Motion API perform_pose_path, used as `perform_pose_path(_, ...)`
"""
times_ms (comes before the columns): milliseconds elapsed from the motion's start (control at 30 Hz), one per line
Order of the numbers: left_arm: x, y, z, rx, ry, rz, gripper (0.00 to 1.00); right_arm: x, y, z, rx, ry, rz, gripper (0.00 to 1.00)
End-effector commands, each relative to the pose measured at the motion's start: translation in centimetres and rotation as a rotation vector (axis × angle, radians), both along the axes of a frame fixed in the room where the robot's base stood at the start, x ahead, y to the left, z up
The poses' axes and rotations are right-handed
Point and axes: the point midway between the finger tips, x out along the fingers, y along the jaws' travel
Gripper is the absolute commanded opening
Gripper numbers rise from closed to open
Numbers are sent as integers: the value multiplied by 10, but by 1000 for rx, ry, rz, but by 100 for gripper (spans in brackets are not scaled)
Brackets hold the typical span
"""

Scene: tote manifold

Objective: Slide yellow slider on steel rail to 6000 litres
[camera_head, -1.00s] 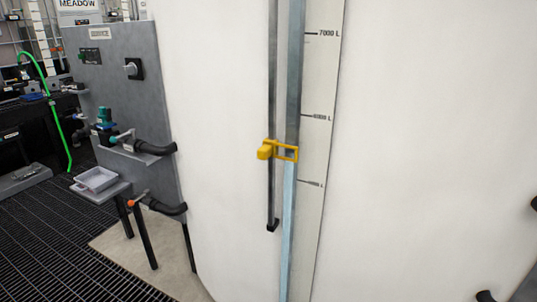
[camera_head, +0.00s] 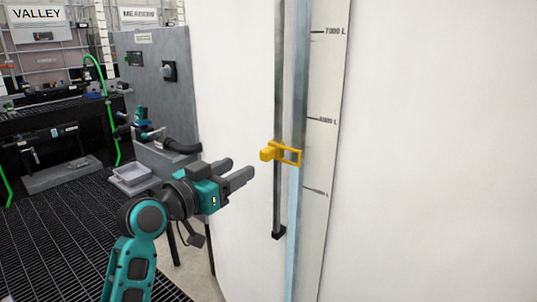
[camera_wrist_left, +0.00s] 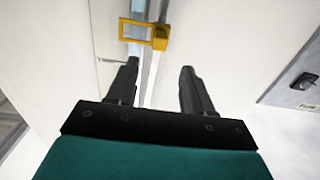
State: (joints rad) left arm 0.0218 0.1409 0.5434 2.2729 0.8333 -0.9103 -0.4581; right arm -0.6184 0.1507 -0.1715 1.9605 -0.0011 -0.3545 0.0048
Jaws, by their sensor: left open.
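The yellow slider (camera_head: 267,154) sits on the steel rail (camera_head: 278,90) on the white tank, its open frame reaching right across a pale blue sight tube (camera_head: 297,90). On the scale (camera_head: 322,90) its frame lies below the mark that seems to read 6000 L and above the lower, blurred mark. My left gripper (camera_head: 240,170) is open and empty, left of the slider and slightly lower, apart from it. In the left wrist view the slider (camera_wrist_left: 160,38) is beyond the fingertips (camera_wrist_left: 159,66), roughly centred between them. My right gripper is out of view.
A grey service panel (camera_head: 160,90) with a knob and black hoses stands at the left. A white tray (camera_head: 130,174) sits on a small stand beside it. The rail ends in a black stop (camera_head: 278,235). The tank's face right of the scale is clear.

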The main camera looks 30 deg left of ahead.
Motion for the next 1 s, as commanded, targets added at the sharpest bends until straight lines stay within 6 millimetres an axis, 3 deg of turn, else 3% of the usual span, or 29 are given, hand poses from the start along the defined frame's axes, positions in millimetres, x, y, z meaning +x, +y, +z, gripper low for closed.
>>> perform_pose_path(300, 65, -6, 2, -3, -2, -1, 51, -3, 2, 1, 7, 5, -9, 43)
perform_pose_path(500, 96, -8, 0, -2, 0, -1, 51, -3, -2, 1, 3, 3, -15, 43)
perform_pose_path(700, 108, -9, 0, 1, 1, 1, 51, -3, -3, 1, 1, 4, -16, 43)
perform_pose_path(1000, 109, -9, 0, 2, 1, 1, 50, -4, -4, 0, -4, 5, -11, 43)
